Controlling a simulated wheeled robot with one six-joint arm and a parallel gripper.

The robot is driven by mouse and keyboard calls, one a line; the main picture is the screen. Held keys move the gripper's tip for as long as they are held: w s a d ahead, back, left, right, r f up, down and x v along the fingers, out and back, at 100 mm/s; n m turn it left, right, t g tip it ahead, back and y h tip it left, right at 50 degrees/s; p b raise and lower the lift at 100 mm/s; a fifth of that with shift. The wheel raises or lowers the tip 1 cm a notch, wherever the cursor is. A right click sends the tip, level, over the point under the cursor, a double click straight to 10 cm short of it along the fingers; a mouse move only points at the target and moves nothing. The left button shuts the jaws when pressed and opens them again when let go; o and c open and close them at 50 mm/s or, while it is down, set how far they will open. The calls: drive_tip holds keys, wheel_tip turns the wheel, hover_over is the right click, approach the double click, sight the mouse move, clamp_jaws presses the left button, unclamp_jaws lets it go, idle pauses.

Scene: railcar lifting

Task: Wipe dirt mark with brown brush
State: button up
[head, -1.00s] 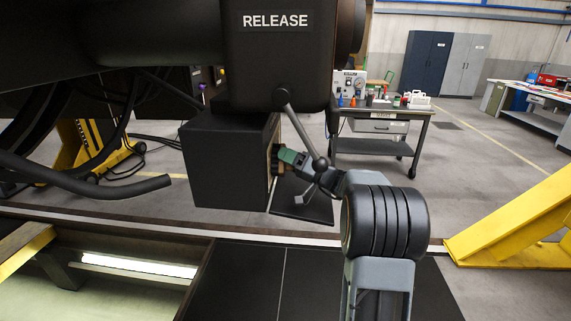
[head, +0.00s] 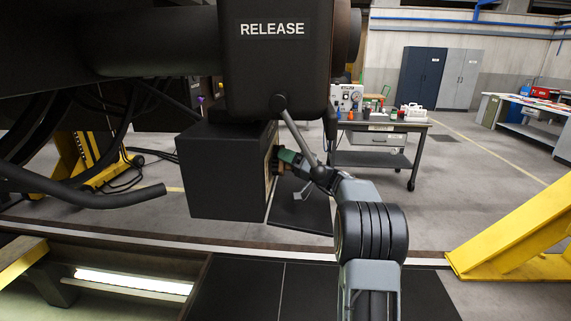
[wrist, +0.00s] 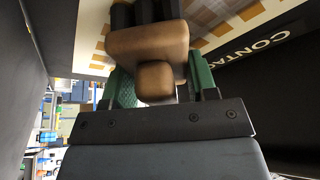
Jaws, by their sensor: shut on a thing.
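My gripper (wrist: 160,88), with green fingers, is shut on the brown brush (wrist: 148,42). The brush has a rounded brown block, and its dark bristles point at a pale panel (wrist: 98,20) with orange-tan squares. A greyish-brown smudge, perhaps the dirt mark, lies on the panel (wrist: 205,22) beside the bristles. Whether the bristle tips touch the panel is hard to tell. In the head view, my gripper (head: 289,158) is at the right side face of a black box (head: 225,175). The brush is small and mostly hidden there.
A dark housing labelled RELEASE (head: 272,60) hangs above the box, with a thin lever (head: 298,135) coming down near my arm. A yellow stand (head: 525,225) is at right. A workbench (head: 385,127) stands behind. An open pit (head: 100,275) lies at lower left.

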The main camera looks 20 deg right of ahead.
drive_tip(key=w+d+p, duration=0.2)
drive_tip(key=w+d, duration=0.1)
drive_tip(key=w, duration=0.3)
drive_tip(key=shift+w+d, duration=0.3)
drive_tip(key=shift+d, duration=0.1)
idle(0.4)
drive_tip(key=shift+a+f+b, duration=0.1)
drive_tip(key=shift+f+b, duration=0.05)
drive_tip(key=shift+b, duration=0.65)
drive_tip(key=shift+s+a+b, duration=0.2)
drive_tip(key=shift+s+b, duration=0.1)
drive_tip(key=shift+b, duration=0.5)
drive_tip(key=s+a+b, duration=0.1)
drive_tip(key=b, duration=0.2)
drive_tip(key=shift+s, duration=0.2)
drive_tip(key=shift+s+a+b, duration=0.35)
drive_tip(key=shift+s+b, duration=0.05)
drive_tip(key=shift+b, duration=0.3)
drive_tip(key=shift+s, duration=0.1)
